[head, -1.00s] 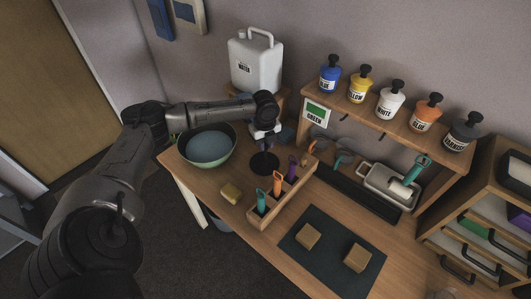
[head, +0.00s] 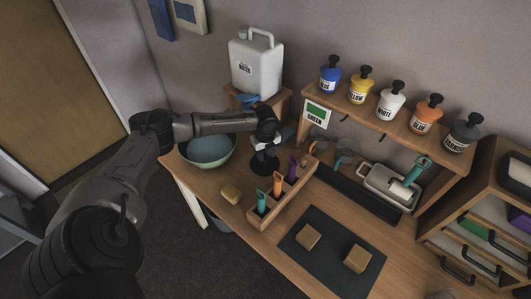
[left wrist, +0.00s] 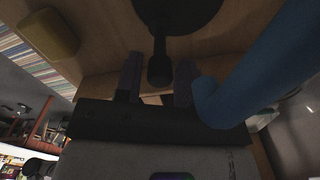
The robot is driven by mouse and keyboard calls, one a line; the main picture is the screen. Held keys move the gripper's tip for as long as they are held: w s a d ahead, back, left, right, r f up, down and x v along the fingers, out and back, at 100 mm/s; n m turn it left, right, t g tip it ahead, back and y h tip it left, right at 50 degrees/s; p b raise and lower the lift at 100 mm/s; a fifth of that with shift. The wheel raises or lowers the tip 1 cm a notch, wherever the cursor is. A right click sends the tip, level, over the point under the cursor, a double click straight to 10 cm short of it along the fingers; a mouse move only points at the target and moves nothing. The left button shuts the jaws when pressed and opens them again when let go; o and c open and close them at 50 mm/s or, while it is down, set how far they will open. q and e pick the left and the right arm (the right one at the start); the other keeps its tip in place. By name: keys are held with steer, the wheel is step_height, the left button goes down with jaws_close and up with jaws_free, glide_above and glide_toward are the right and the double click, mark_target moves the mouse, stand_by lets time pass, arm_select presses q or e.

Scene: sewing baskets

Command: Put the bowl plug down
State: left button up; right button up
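The bowl plug is a black disc with a short knobbed stem (left wrist: 160,66). In the head view its disc (head: 262,168) shows beneath my left gripper (head: 264,148), on the wooden table between the bowl (head: 210,150) and the tool holder. In the left wrist view, the fingers of my left gripper (left wrist: 158,80) stand on either side of the stem's knob, with a gap visible at each side. The gripper looks open around the knob. Whether the disc lies fully flat is hard to tell. My right gripper is not in view.
A wooden tool holder (head: 258,216) stands close to the right. A yellow sponge (head: 231,193) lies in front. A white water jug (head: 256,65) and paint shelf (head: 385,123) stand behind. A blue curved thing (left wrist: 262,75), unclear, crosses the wrist view. A dark mat (head: 333,262) holds two blocks.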

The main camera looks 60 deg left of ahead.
arm_select(q)
steer(key=shift+o, duration=1)
steer(key=shift+r, duration=0.1)
step_height(320, 180, up, 12)
